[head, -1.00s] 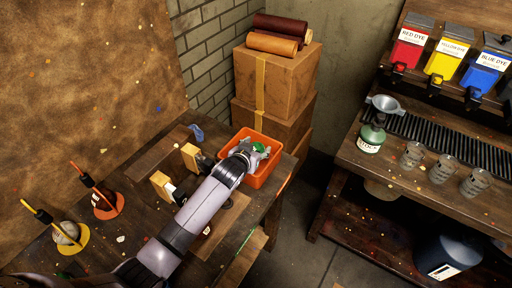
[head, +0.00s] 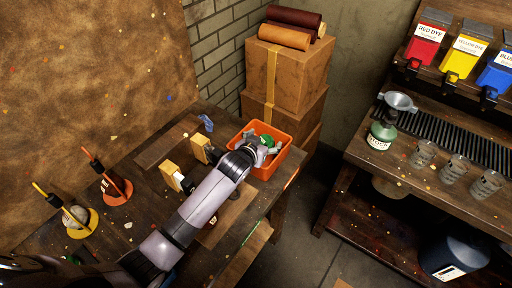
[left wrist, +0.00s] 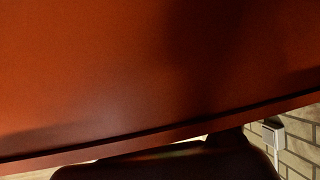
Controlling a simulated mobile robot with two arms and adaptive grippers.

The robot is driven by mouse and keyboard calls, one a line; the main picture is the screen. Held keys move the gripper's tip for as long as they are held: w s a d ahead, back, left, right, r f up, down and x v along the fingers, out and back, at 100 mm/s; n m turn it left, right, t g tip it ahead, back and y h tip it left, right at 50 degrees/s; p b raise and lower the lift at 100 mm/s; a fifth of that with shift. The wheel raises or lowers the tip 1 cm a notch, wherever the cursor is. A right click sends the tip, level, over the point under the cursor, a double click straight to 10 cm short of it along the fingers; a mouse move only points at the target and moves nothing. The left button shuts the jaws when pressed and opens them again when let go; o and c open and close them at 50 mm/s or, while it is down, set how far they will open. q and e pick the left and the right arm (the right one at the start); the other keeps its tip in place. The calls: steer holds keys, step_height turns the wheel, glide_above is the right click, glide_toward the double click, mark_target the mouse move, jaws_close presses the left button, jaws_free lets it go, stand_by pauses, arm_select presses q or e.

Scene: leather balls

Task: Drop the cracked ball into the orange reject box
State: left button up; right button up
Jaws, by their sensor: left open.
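The orange reject box (head: 284,158) stands at the far right corner of the workbench. My left gripper (head: 268,149) reaches into the box's opening from the left, with its fingers spread open. A green ball (head: 266,141) shows at the fingers, inside the box's outline. Its underside is hidden, so I cannot tell whether it touches the box floor. No crack can be made out on it at this size. In the left wrist view the box's orange-red inner surface (left wrist: 120,70) fills most of the picture, and no ball shows there. My right gripper is not in view.
Two small wooden blocks with dark and white parts (head: 173,174) stand left of my arm. Orange (head: 117,188) and yellow (head: 82,222) round stands with rods are at the left. Stacked cartons (head: 288,75) rise behind the box. A dye bench (head: 400,168) stands at the right, across a floor gap.

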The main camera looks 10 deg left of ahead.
arm_select(q)
steer(key=v, duration=1)
steer(key=shift+s+r+b, duration=0.15)
steer(key=shift+s+b, duration=0.1)
steer(key=shift+b, duration=0.1)
